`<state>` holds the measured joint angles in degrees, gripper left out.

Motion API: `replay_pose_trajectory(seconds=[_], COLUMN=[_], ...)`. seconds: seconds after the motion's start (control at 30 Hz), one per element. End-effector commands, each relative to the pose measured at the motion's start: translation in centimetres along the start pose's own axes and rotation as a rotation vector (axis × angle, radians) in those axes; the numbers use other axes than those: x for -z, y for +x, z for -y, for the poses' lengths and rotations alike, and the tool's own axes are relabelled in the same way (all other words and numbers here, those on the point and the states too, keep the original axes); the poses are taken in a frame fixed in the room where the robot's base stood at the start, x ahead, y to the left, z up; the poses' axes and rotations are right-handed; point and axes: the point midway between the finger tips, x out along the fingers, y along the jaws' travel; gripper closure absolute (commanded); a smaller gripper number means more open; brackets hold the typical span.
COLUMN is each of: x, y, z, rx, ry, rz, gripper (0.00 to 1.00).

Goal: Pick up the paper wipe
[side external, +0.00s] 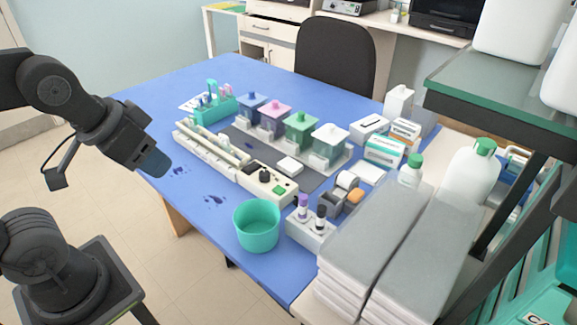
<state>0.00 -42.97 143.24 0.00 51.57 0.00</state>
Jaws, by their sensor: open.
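My gripper (154,163) is at the left, above the table's left edge and well apart from the items on the table. It holds nothing that I can see, and its fingertips are small and dark here. I cannot tell for certain which item is the paper wipe. A small flat white piece (290,166) lies on the dark grey mat (311,181) in front of the staining jars. Another flat white square (368,172) lies farther right, next to the white and green boxes.
On the blue table (180,106) stand coloured staining jars (300,130), a long white rack (212,148), a teal tub (257,225) and a bottle stand (311,232). Grey-topped stacks (375,235) fill the right front. Dark blue stains (213,199) mark the left front, which is otherwise clear.

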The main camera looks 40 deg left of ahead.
Motion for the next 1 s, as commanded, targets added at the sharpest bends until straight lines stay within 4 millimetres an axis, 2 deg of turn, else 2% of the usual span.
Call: replay_pose_trajectory(seconds=[0.2,0.4,0.67,0.77,0.83,1.0], x=[0.0,0.0,0.3,1.8,3.6,9.7], y=[0.0,0.0,0.0,-0.1,-0.1,1.1], z=[0.0,0.0,0.0,0.0,0.0,-0.1], rx=[0.0,0.0,0.0,0.001,0.003,0.027], ry=[0.0,0.0,-0.012,-0.069,-0.145,-0.406], rz=[0.0,0.0,0.004,0.025,0.052,0.136], gripper=[0.57,0.39,0.39,0.39,0.39,0.39])
